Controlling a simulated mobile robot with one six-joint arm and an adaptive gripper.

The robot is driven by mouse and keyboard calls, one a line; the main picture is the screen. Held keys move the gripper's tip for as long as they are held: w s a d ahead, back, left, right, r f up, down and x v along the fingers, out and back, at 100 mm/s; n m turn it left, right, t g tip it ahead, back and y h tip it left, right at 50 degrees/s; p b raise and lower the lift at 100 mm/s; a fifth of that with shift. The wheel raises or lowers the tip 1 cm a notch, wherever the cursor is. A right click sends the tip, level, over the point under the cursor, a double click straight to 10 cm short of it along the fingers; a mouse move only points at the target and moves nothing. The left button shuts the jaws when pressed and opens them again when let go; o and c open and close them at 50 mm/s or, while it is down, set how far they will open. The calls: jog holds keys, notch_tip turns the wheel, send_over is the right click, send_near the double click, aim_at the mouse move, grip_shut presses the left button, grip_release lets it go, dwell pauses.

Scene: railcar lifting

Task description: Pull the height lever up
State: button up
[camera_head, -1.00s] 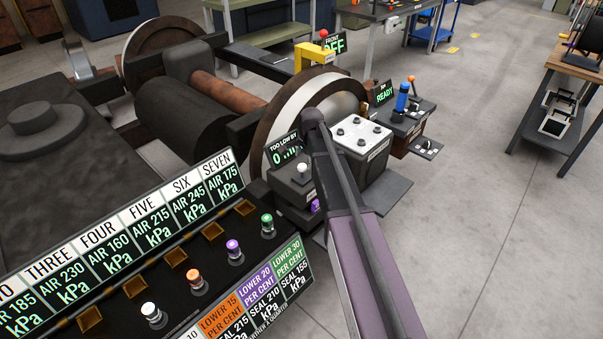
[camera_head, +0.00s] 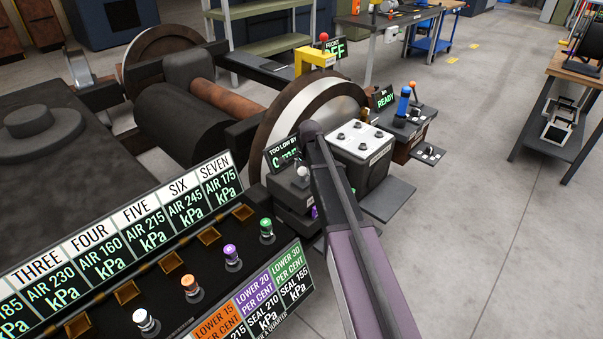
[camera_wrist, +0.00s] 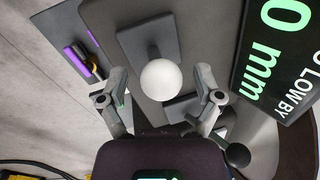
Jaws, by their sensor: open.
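The height lever has a white ball knob (camera_wrist: 161,81) on a dark stem, seen close up in the wrist view. In the head view the knob (camera_head: 304,171) stands on a dark box beside the "TOO LOW BY" display (camera_head: 284,154). In the wrist view that display (camera_wrist: 285,50) reads 0 mm. My gripper (camera_wrist: 161,99) is open, with one finger on each side of the white knob. I cannot tell whether a finger touches it. In the head view my arm hides the fingers and part of the lever box.
A purple handle (camera_wrist: 76,60) lies near the box's edge. A white-topped box (camera_head: 362,139) and a blue-handled control (camera_head: 403,103) stand behind my arm. A panel with coloured plugs (camera_head: 190,288) is at front left. Open floor (camera_head: 480,220) lies to the right.

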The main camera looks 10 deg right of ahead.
grip_shut()
notch_tip(320, 180, up, 4)
jog(key=p, duration=0.4)
jog(key=shift+r, duration=0.1)
dwell(0.3)
grip_release()
jog(key=shift+r, duration=0.1)
